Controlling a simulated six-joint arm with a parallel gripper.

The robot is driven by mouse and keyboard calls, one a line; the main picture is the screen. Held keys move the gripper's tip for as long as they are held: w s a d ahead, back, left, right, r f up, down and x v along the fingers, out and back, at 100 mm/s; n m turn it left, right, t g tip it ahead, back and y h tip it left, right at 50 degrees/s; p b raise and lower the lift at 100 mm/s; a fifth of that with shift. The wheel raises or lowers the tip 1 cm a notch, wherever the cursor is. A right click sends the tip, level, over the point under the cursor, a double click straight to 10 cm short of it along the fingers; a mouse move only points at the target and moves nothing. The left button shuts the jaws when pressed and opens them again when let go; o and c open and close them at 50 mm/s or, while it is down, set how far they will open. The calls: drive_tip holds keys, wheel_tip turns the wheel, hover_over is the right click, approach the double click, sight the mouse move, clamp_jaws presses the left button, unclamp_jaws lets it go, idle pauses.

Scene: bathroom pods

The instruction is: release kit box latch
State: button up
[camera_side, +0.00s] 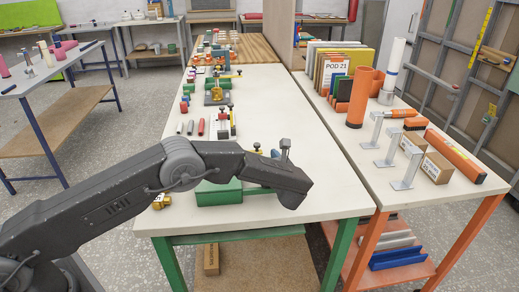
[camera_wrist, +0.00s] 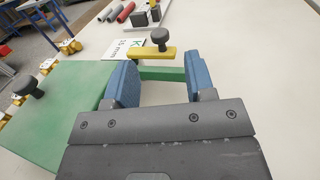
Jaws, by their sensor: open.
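The green kit box (camera_side: 218,193) sits on the near part of the white-topped bench, partly hidden by my arm in the side view. Its flat green top (camera_wrist: 62,115) fills the left of the wrist view, with a black knob (camera_wrist: 28,87) on it. A yellow bar with a black knob (camera_wrist: 159,37) lies just beyond my fingers; I cannot tell whether it is the latch. My gripper (camera_wrist: 162,75) is open, its blue pads apart, with a narrow green bar (camera_wrist: 163,74) showing between them. Nothing is gripped. My fingertips are hidden in the side view.
A white card with lettering (camera_wrist: 122,49) lies beyond the box. Brass fittings (camera_side: 161,201) sit left of the box. Red and grey cylinders (camera_side: 201,127) lie farther back. The bench right of my gripper is clear. A second bench (camera_side: 440,199) with brackets stands to the right.

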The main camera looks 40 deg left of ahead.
drive_tip(key=v, duration=0.6)
drive_tip(key=s+a+r+n+g+h, duration=0.3)
drive_tip(key=s+a+r+n, duration=0.25)
drive_tip(key=s+r, duration=0.2)
drive_tip(key=s+a+r+n+g+h, duration=0.3)
drive_tip(key=s+a+r+n, duration=0.1)
drive_tip(key=s+r+n, duration=0.3)
drive_tip(key=s+d+r+n+t+h, duration=0.1)
drive_tip(key=s+n+h, duration=0.3)
drive_tip(key=s, duration=0.7)
drive_tip(key=s+d+r+n+t+h, duration=0.1)
drive_tip(key=s+r+n+h, duration=0.2)
drive_tip(key=s, duration=0.8)
drive_tip(key=n+h, duration=0.2)
drive_tip(key=n, duration=0.2)
drive_tip(key=shift+s+d+n, duration=0.15)
drive_tip(key=shift+s+n, duration=0.2)
drive_tip(key=shift+s, duration=0.05)
drive_tip(key=shift+o, duration=0.3)
drive_tip(key=shift+r, duration=0.1)
